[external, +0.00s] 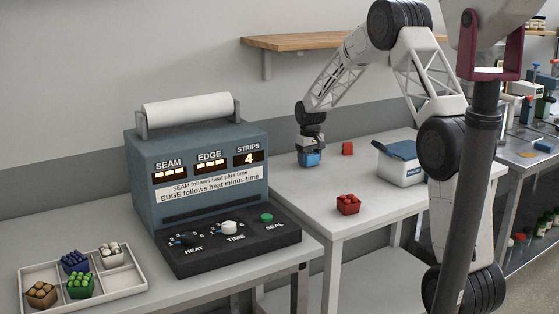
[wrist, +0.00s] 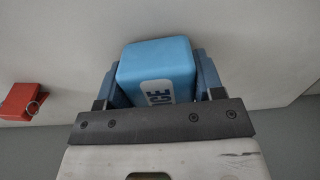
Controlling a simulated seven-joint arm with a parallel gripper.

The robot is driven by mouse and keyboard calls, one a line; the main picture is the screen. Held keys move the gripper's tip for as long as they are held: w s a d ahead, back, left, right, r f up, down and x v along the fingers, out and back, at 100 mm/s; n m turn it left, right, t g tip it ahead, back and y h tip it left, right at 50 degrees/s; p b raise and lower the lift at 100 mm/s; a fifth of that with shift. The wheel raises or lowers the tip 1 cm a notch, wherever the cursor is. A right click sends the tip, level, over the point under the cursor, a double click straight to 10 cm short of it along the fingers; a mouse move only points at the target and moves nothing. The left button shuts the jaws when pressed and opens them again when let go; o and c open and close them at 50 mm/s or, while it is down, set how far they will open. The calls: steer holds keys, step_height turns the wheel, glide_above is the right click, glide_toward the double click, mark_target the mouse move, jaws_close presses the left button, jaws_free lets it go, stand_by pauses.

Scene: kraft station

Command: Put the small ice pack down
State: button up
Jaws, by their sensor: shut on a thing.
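The small ice pack is a light blue block with "ICE" lettering; in the wrist view the ice pack (wrist: 158,68) sits between the two fingers of my gripper (wrist: 158,85). In the external view my gripper (external: 311,150) points down over the white table at the right of the sealing machine, shut on the ice pack (external: 310,159). The pack is at or just above the tabletop near its back left; I cannot tell whether it touches. Part of the pack is hidden by the gripper body in the wrist view.
A red block (external: 347,148) lies just right of the pack; a red object with a ring (wrist: 22,100) shows in the wrist view. A red box of red items (external: 348,204) and a white cooler with blue lid (external: 402,164) stand on the table (external: 300,190). The sealing machine (external: 195,165) stands left.

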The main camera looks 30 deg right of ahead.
mark_target(309, 153)
steer(key=shift+f, duration=0.3)
steer(key=shift+f, duration=0.1)
steer(key=o, duration=1)
step_height(309, 153, up, 12)
steer(key=shift+r, duration=0.1)
stand_by(0.3)
steer(key=shift+r, duration=0.1)
stand_by(0.6)
